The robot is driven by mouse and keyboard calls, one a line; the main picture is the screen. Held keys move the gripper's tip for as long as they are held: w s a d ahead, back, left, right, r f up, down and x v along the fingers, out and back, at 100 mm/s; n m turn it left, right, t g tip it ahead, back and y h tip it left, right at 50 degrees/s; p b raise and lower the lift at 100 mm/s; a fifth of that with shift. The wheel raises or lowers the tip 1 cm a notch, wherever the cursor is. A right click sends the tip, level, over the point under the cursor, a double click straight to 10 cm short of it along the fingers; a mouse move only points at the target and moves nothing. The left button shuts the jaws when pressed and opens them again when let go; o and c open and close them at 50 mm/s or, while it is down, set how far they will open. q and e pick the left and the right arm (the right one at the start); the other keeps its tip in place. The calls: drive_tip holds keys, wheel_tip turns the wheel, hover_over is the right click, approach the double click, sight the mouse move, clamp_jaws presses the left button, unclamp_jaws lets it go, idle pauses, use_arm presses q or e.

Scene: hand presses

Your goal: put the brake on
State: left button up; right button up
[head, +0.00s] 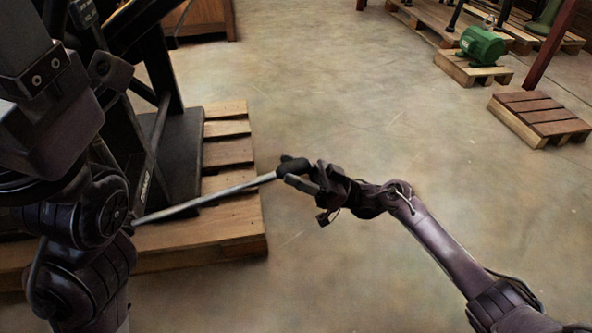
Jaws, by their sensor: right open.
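The brake looks to be a long grey metal lever (205,197) with a black grip (293,168) at its outer end. It reaches right from the dark press (180,150), rising slightly in the picture, and its inner end is hidden behind my left arm. My right gripper (299,174) is at the black grip, its fingers open and near or around it. I cannot tell whether they touch it. My left arm stands folded in front of the press at the left, and its fingers do not show.
The press stands on a wooden pallet (240,228). A green motor (482,45) sits on a small pallet at the upper right, with another low pallet (540,112) near a red post (552,45). The concrete floor in the middle is clear.

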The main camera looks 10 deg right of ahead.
drive_tip(key=shift+d, duration=0.1)
drive_tip(key=v, duration=0.7)
drive_tip(key=shift+d+f, duration=0.25)
drive_tip(key=shift+f, duration=0.05)
